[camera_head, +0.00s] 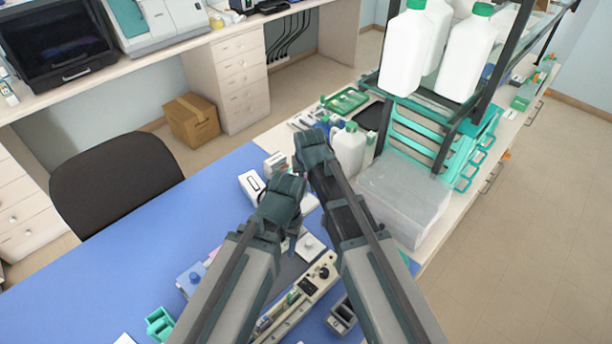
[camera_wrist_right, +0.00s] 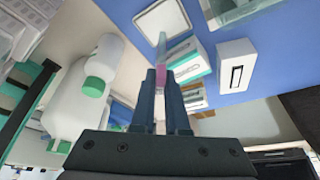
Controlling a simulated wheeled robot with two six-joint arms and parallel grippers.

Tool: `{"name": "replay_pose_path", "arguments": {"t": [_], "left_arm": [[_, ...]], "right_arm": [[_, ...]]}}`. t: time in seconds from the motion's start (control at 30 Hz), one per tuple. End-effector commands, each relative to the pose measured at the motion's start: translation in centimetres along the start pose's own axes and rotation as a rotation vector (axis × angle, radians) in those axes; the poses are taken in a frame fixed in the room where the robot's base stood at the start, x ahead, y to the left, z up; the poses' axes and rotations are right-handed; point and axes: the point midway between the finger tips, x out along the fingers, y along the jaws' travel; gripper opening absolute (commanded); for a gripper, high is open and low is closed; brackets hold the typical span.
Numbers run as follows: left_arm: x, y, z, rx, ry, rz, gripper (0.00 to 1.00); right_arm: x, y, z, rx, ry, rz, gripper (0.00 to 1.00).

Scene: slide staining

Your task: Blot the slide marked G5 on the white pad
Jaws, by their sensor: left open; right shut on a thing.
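In the right wrist view my right gripper (camera_wrist_right: 168,88) is shut on a small slide (camera_wrist_right: 176,78) with a pink-purple end. A clear, greenish strip beyond it looks like its glass. No marking is readable, so I cannot tell that it is G5. A pale square pad (camera_wrist_right: 160,22) lies on the blue bench past the slide; contact between them cannot be judged. In the head view a whitish square, probably this pad (camera_head: 311,247), shows between my arms. My left gripper (camera_head: 292,234) is open, near the pad's left side. My right fingertips are hidden there.
A white slotted box (camera_head: 251,187) stands left of my grippers. The blue bench (camera_head: 130,255) is largely clear at left.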

Motion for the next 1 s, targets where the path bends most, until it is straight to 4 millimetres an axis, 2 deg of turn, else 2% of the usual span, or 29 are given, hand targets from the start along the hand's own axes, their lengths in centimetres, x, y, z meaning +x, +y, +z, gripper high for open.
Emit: {"name": "replay_pose_path", "arguments": {"t": [0.53,1.0], "left_arm": [[3.3,0.3,-0.2,-0.001,0.000,0.000,0.50],[3.6,0.3,-0.2,-0.001,0.000,0.000,0.50]], "right_arm": [[3.1,0.0,1.3,0.001,0.000,0.000,0.00],[3.4,0.0,1.4,0.001,0.000,0.000,0.00]]}}
